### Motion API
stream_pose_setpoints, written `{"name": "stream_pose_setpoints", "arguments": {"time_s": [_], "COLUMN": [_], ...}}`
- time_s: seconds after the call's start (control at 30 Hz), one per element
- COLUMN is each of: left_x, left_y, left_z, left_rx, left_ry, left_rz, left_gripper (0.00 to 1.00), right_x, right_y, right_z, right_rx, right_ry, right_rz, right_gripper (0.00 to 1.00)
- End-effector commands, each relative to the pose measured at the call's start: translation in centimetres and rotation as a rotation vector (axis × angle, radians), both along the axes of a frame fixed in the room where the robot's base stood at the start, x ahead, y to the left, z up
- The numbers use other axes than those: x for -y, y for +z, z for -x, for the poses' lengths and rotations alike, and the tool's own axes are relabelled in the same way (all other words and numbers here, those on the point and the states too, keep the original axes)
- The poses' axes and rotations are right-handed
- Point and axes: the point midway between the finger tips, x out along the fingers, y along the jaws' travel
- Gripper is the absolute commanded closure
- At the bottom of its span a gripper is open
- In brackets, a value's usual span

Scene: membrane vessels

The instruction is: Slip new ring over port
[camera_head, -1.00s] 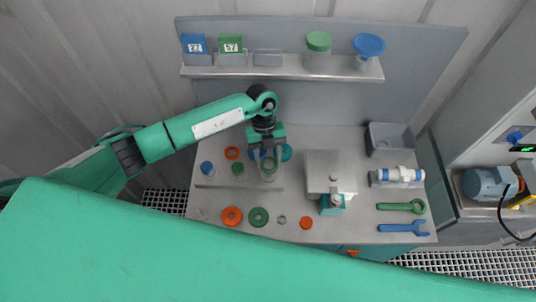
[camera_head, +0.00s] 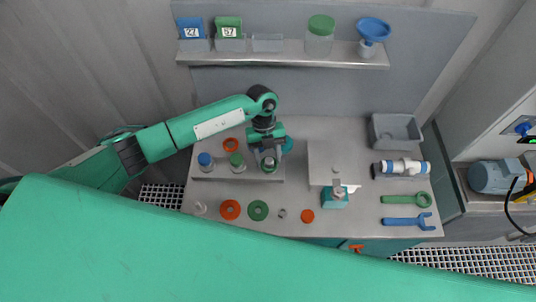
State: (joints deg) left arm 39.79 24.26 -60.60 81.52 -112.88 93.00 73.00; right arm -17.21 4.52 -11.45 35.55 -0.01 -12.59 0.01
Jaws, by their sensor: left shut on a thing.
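My left gripper (camera_head: 268,158) points down over the right end of a low grey rack (camera_head: 222,180). It is shut on a small green piece (camera_head: 269,166) that looks like a ring. The piece sits at the top of a short upright fitting; the fingers partly hide it, and I cannot tell whether it is around the fitting or just above it. A blue-topped vessel (camera_head: 205,160) and a green-topped vessel (camera_head: 237,161) stand to its left. A flat orange ring (camera_head: 230,209) and a flat green ring (camera_head: 258,210) lie in front. My right gripper is not in view.
A grey block (camera_head: 325,160) and a teal device (camera_head: 334,198) stand right of the gripper. A grey bin (camera_head: 395,131), a white-and-blue fitting (camera_head: 402,168), a green wrench (camera_head: 405,198) and a blue wrench (camera_head: 408,223) are farther right. A shelf (camera_head: 285,58) runs behind.

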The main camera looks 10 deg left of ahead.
Motion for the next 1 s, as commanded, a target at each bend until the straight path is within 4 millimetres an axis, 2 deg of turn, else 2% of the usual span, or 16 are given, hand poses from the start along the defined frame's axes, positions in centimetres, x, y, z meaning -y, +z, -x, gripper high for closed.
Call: {"name": "stream_pose_setpoints", "arguments": {"time_s": [0.8, 0.83, 0.93, 1.0], "left_x": [-0.02, -0.02, -0.01, -0.01], "left_y": [-0.46, -0.47, -0.47, -0.44], "left_z": [0.03, 0.03, 0.03, 0.02], "left_rx": [0.000, 0.000, 0.000, 0.000], "left_ry": [0.000, 0.000, 0.000, 0.000], "left_rz": [0.000, 0.000, 0.000, 0.000], "left_gripper": [0.73, 0.46, 0.27, 0.27], "right_x": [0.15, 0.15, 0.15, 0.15], "right_y": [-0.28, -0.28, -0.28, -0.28], "right_z": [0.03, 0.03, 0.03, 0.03], "right_rx": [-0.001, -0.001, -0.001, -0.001], "right_ry": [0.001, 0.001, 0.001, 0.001], "right_rz": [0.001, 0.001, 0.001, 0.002], "right_gripper": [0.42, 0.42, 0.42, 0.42]}}
